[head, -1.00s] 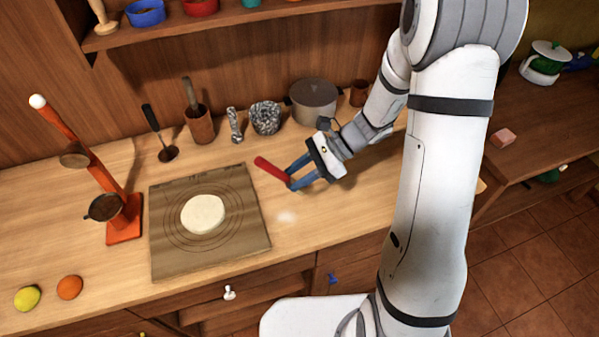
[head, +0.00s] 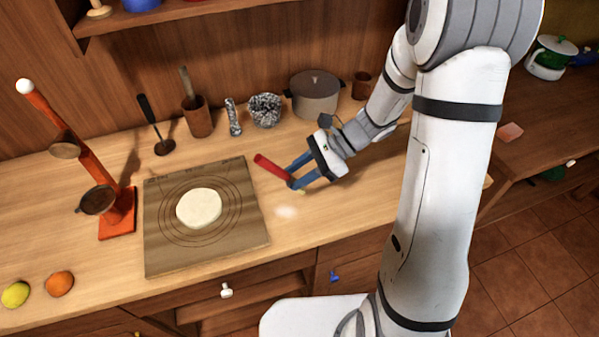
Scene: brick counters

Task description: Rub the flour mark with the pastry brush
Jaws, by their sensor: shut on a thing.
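The pastry brush (head: 270,166) has a red handle that points up and to the left. My gripper (head: 291,184) has blue fingers shut on the brush near its lower end. A small bit of pale yellow bristle shows just below the fingers. The flour mark (head: 286,212) is a faint white smudge on the wooden counter, right of the pastry board. The brush is close behind the mark in the picture; I cannot tell whether the bristles touch the counter.
The pastry board (head: 257,234) with a round of dough (head: 199,208) lies left of the mark. A red stand (head: 118,222) is at left. Counter in front of the mark is clear.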

